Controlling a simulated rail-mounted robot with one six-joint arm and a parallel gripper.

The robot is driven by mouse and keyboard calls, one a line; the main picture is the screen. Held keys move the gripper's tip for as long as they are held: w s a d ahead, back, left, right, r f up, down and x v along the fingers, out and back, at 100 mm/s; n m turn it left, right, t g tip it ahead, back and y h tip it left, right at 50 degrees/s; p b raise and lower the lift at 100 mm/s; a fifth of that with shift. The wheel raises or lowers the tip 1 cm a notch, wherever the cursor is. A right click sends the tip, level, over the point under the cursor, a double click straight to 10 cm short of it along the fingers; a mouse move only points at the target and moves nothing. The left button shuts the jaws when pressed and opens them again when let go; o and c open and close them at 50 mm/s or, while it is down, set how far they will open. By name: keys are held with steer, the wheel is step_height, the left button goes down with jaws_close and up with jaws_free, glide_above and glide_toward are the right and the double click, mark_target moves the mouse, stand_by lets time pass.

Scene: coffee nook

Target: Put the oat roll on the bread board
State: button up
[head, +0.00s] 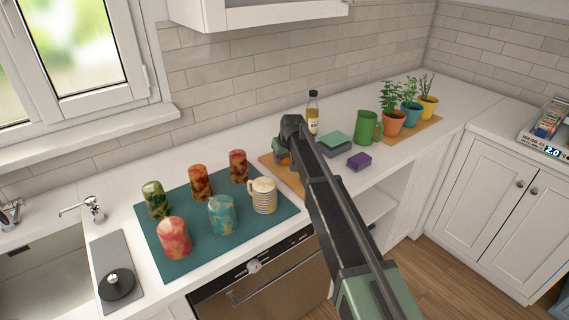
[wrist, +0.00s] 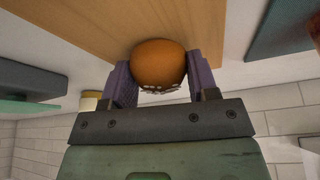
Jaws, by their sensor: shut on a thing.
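The oat roll (wrist: 158,62) is a round, orange-brown bun with pale flecks on its near side. My gripper (wrist: 161,72) is shut on it, with a purple finger on each side. The bread board (wrist: 95,25) is a pale wooden board that fills much of the wrist view behind the roll. In the head view the board (head: 271,165) lies on the counter, partly hidden by my arm, and my gripper (head: 283,156) is over it. The roll is mostly hidden there. I cannot tell whether the roll touches the board.
Left of the board, a teal mat (head: 160,262) holds several patterned canisters and a striped mug (head: 263,195). To the right are a bottle (head: 313,112), a grey-green stack (head: 336,145), a purple block (head: 359,162), a green pitcher (head: 367,127) and potted plants.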

steer(key=o, duration=0.5)
steer(key=shift+f, duration=0.1)
steer(key=shift+c, duration=0.2)
steer(key=o, duration=0.4)
steer(key=shift+o, duration=0.2)
steer(key=shift+r, duration=0.35)
steer(key=p+v, duration=1.1)
steer(key=v, duration=0.1)
steer(key=s+d+m+g, duration=0.1)
steer(key=s+d+m, duration=0.1)
steer(key=s+d, duration=0.5)
steer(key=s+d+f+m+g+h, duration=0.1)
steer(key=s+d, duration=0.7)
steer(key=s, duration=0.9)
steer(key=s+d+m+g+h, duration=0.1)
steer(key=s+d+m+g, duration=0.1)
steer(key=s+d, duration=0.6)
steer(key=s, duration=0.5)
steer(key=shift+f+m, duration=0.3)
